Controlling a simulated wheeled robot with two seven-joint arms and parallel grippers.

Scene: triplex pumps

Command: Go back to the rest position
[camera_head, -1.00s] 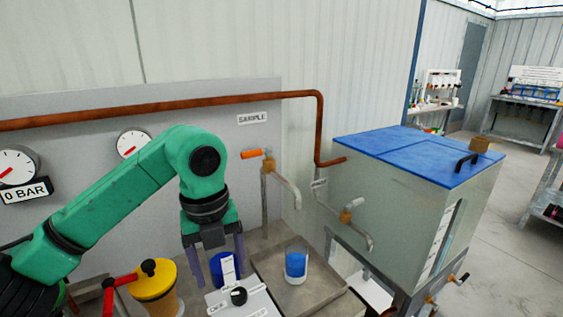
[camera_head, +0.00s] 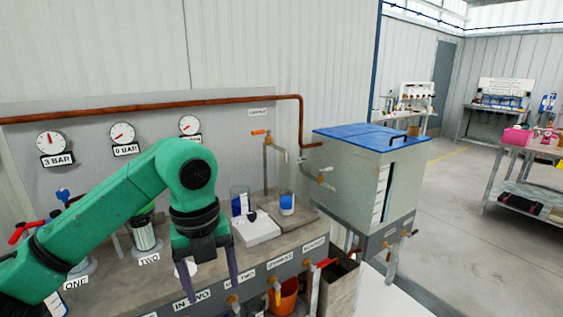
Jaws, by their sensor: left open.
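My left gripper (camera_head: 207,272) hangs from the green left arm in the camera_head view, fingers pointing down and apart, with nothing between them. It is above the front edge of the grey bench (camera_head: 120,295), near the label "IN TWO". My right gripper is not in view. A beaker with blue contents (camera_head: 286,203) stands under the sample tap (camera_head: 275,147). Another beaker with a blue mark (camera_head: 240,201) stands behind a white device (camera_head: 256,228).
A blue-lidded tank (camera_head: 350,180) stands right of the bench. An orange bucket (camera_head: 284,297) is below the bench front. Gauges (camera_head: 122,134) line the back panel under a copper pipe (camera_head: 150,107). Open floor (camera_head: 460,240) lies to the right, before a shelf table (camera_head: 535,165).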

